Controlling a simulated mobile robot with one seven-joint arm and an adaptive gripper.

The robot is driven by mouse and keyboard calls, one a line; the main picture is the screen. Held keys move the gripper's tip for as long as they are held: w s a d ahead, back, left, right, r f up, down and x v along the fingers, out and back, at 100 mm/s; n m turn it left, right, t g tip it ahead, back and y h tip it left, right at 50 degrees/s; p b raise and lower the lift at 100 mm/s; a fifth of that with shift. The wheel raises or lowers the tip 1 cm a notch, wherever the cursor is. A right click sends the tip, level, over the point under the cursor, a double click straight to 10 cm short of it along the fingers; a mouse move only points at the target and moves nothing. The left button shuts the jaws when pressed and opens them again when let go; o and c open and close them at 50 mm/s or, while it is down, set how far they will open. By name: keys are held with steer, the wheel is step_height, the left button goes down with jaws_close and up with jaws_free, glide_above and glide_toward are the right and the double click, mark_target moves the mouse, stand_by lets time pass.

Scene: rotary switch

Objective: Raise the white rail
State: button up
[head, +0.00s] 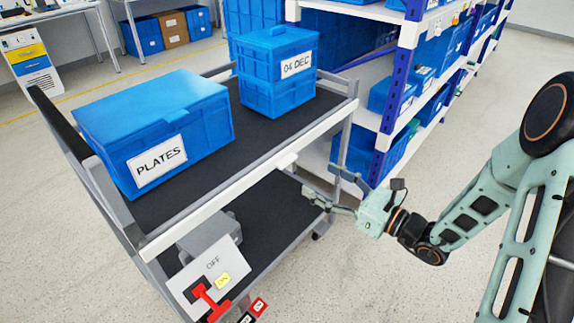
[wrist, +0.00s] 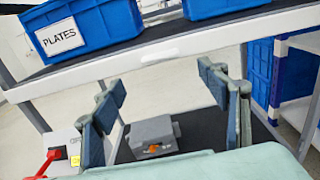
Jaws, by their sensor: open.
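The white rail (head: 235,195) runs along the front edge of the cart's upper shelf, with a small raised piece near its middle. In the wrist view the rail (wrist: 235,37) crosses the upper part of the picture, beyond my fingertips. My gripper (head: 324,184) is open and empty, in front of the cart near the rail's right half and apparently a little below it. In the wrist view the two fingers of my gripper (wrist: 163,88) stand wide apart, with nothing between them. Whether a fingertip touches the rail I cannot tell.
The upper shelf (head: 200,190) carries a blue PLATES box (head: 150,120) and stacked blue 04 DEC boxes (head: 277,70). A switch panel (head: 205,275) with a red handle (head: 212,302) is at the lower left. A blue-and-white rack (head: 398,85) stands right of the cart. Floor at right is clear.

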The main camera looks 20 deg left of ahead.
mark_target(290, 163)
steer(key=b+x, duration=0.1)
steer(key=x, duration=0.9)
steer(key=shift+a+b, duration=0.2)
steer(key=shift+b, duration=0.2)
steer(key=shift+c, duration=0.2)
steer(key=c, duration=1.6)
step_height(290, 163, up, 7)
steer(key=p, duration=0.5)
steer(key=shift+c, duration=0.2)
steer(key=shift+r, duration=0.1)
steer(key=o, duration=1.5)
steer(key=shift+o, duration=0.9)
